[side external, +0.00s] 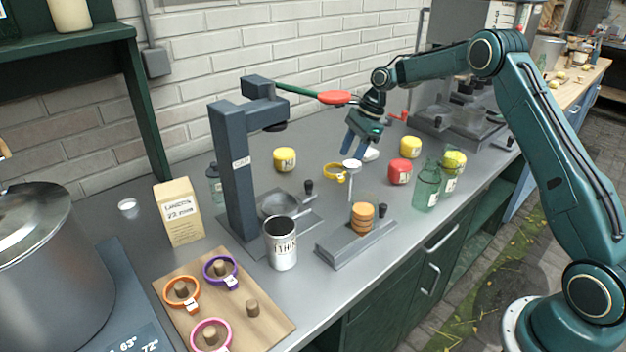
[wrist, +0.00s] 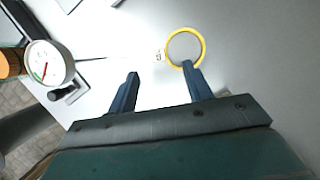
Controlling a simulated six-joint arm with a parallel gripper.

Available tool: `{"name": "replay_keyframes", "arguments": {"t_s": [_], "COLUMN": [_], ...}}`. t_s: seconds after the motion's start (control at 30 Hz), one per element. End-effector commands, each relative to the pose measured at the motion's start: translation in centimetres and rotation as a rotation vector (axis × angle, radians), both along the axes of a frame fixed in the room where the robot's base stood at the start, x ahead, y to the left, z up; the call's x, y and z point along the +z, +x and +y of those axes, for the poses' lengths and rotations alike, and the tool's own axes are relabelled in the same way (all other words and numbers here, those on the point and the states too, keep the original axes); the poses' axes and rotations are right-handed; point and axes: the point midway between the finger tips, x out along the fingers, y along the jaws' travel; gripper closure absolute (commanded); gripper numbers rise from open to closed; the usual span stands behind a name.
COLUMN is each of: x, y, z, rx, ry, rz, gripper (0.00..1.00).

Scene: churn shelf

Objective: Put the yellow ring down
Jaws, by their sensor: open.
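The yellow ring (side external: 335,173) lies flat on the grey worktop in the side view, with a small white tag on it. In the wrist view the yellow ring (wrist: 203,48) is just beyond the fingertips, closest to the right finger. My gripper (side external: 350,152) is above the worktop near the ring, its blue fingers pointing down. In the wrist view my gripper (wrist: 160,68) has its fingers spread apart with nothing between them. Whether the right fingertip touches the ring cannot be told.
A wooden peg board (side external: 268,318) holds orange, purple and pink rings; one peg (side external: 252,308) is bare. A dial gauge (wrist: 47,63) stands left of my gripper. Yellow and red jars (side external: 399,171) and green bottles (side external: 427,186) stand to the right. A dark press (side external: 237,170) stands left.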

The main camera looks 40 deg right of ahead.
Motion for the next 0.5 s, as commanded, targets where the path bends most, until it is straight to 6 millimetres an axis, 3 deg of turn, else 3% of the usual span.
{"name": "replay_keyframes", "arguments": {"t_s": [0.3,0.5], "x": [5.2,6.9], "y": [-0.8,-1.1], "z": [-1.9,-2.4], "rx": [0.0,0.0], "ry": [-0.001,0.001], "rz": [-0.003,-0.001], "gripper": [0.5,0.5]}}
